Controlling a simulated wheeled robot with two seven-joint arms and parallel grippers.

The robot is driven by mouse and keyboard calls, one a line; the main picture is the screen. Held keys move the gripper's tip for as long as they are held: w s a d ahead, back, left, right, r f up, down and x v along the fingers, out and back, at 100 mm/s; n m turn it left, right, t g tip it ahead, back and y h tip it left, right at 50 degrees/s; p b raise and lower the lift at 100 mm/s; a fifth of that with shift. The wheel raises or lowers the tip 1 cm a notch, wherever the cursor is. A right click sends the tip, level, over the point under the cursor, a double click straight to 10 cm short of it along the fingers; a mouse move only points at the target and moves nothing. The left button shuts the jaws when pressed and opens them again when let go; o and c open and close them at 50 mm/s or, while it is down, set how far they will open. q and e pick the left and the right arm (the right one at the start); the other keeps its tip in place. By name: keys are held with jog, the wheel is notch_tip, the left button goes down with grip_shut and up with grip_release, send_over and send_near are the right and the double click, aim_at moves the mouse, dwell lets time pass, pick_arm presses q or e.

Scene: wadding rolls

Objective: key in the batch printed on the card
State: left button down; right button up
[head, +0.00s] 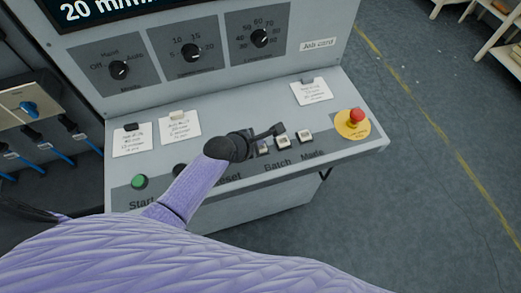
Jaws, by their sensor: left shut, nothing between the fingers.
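My left gripper (279,130) is shut with nothing in it. It is over the sloping front panel of the machine, its tips close to the small pale switches above the word "Batch". One switch (283,142) shows just below the tips, another (264,148) is partly behind the gripper, and one (305,136) sits above "Mode". I cannot tell whether the tips touch any of them. My right gripper is out of view.
A red emergency stop (356,116) on a yellow base is at the panel's right end. A green start button (139,182) is at the left. Mode (120,70) and other dials sit above, under a display (110,8). Blue cables hang at far left.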

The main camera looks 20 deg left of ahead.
pick_arm(q)
jog(key=shift+f, duration=0.1)
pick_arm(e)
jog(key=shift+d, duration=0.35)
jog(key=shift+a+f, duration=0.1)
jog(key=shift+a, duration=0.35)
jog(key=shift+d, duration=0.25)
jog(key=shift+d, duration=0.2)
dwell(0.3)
pick_arm(q)
jog(key=shift+f, duration=0.1)
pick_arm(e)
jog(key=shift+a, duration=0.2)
pick_arm(q)
jog(key=shift+f, duration=0.35)
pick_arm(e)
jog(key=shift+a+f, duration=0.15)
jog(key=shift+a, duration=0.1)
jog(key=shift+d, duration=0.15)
